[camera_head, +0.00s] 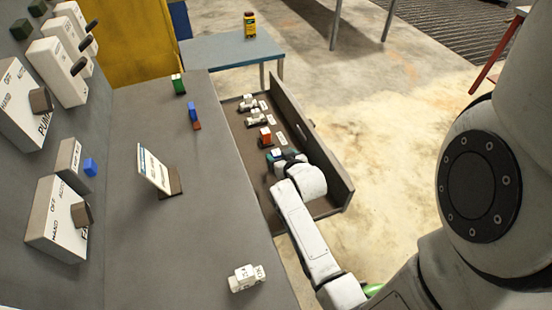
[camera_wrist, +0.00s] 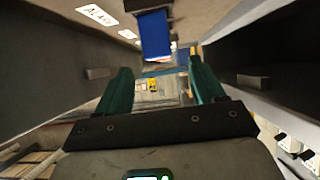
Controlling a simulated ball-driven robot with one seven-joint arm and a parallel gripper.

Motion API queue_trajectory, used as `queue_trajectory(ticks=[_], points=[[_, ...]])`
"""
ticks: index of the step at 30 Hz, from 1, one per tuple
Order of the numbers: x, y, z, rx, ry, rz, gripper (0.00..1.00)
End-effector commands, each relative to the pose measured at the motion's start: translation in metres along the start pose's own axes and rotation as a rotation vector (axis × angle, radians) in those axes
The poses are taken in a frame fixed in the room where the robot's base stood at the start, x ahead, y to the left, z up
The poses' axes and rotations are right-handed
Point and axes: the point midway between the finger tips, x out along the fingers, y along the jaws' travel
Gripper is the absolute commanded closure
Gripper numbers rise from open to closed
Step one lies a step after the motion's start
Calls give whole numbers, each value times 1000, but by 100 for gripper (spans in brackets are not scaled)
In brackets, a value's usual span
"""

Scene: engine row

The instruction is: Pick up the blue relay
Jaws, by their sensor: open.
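The blue relay (camera_wrist: 155,35) shows in the wrist view as a blue block with a dark end, at the top centre, ahead of my fingers. My gripper (camera_wrist: 160,73) is open, with its two teal fingers apart and nothing held between them.
In the wrist view drawer walls (camera_wrist: 50,50) rise on both sides. In the head view an orange-red relay (camera_head: 265,135) and pale relays lie farther back in the drawer. A blue block (camera_head: 192,112), a green block (camera_head: 178,84) and a white block (camera_head: 246,278) sit on the grey bench (camera_head: 140,250).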

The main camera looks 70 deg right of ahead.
Motion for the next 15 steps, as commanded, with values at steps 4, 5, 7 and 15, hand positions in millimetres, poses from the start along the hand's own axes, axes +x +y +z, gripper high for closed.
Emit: queue_trajectory(ticks=[4,5,7,15], points=[[10,1,1,0,0,1,32],[13,1,1,0,0,2,32],[22,2,3,0,-1,2,32],[50,1,5,-1,-1,0,32]])
